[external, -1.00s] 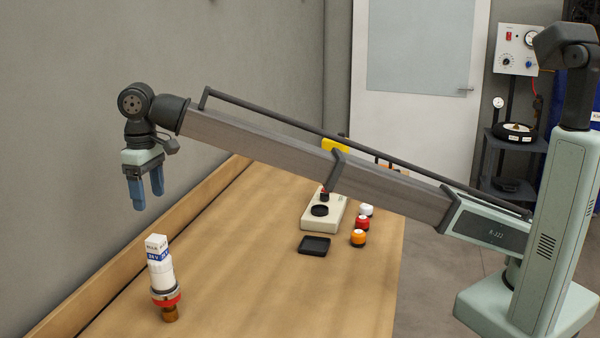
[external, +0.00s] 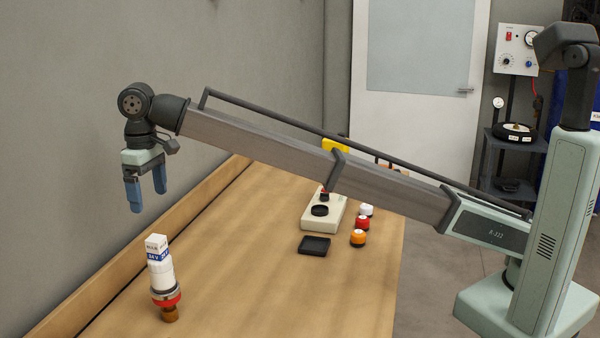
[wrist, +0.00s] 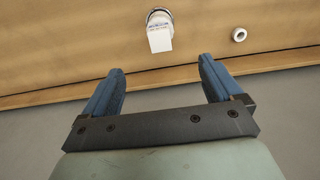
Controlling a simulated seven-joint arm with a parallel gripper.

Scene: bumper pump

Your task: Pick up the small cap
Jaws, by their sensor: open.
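A small white round piece with a dark centre (wrist: 239,34), which looks like a small cap, lies on the table at the upper right of the wrist view. I cannot find it in the external view. Other small caps, white (external: 366,210), red (external: 362,223) and orange (external: 357,238), stand in a row on the table in the external view. My gripper (external: 148,202) is open and empty, fingers down, high above the table's left side. Its two blue fingers show apart in the wrist view (wrist: 161,65), away from the white piece.
A bottle-like stack (external: 163,278) with a white box on top stands below my gripper; it shows in the wrist view (wrist: 160,36) too. A pale device (external: 334,212) and a black tray (external: 314,245) lie further right. A wooden ledge (external: 110,265) runs along the wall.

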